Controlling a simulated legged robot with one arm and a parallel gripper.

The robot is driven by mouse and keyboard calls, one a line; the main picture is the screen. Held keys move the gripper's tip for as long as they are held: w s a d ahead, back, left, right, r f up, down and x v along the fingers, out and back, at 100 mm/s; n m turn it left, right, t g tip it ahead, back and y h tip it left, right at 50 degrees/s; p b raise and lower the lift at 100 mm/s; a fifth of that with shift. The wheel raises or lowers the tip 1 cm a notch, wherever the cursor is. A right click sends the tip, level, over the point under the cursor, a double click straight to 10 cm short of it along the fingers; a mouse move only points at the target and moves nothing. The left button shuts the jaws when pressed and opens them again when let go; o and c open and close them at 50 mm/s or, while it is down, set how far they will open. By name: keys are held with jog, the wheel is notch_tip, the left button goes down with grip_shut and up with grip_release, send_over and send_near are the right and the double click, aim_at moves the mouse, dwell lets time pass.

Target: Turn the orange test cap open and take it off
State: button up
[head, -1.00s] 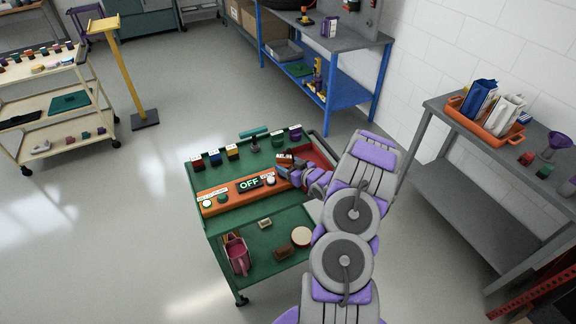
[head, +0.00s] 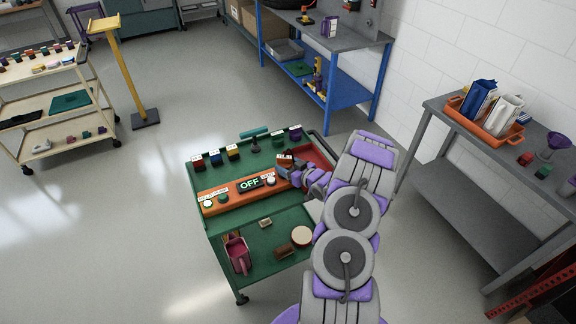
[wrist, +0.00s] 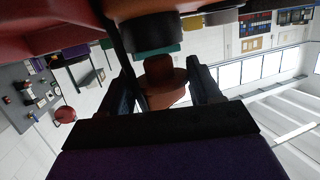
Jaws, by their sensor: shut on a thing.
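The orange test cap (head: 285,157), with a pale label on it, is at the right of the green cart's top, near a red tray. My gripper (head: 291,168) reaches it from the right and front and partly hides it. In the wrist view an orange-brown round piece, the cap (wrist: 160,72), sits between the two dark fingers of my gripper (wrist: 163,88). The gripper is shut on it. I cannot tell how far the cap is turned.
The green cart (head: 262,222) carries an orange panel (head: 225,196) with an OFF sign (head: 250,183). A grey table (head: 440,125) stands right. Floor left of the cart is clear.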

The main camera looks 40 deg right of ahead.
jog(key=shift+f, duration=0.1)
dwell(0.3)
jog(key=shift+f, duration=0.4)
jog(key=shift+f, duration=0.2)
jog(key=shift+r, duration=0.1)
jog(key=shift+r+p, duration=0.3)
jog(key=shift+r, duration=0.1)
jog(key=shift+p, duration=0.35)
dwell(0.8)
jog(key=shift+f, duration=0.5)
dwell(0.4)
jog(key=shift+r, duration=0.2)
jog(key=shift+r+p, duration=0.25)
jog(key=shift+p, duration=0.1)
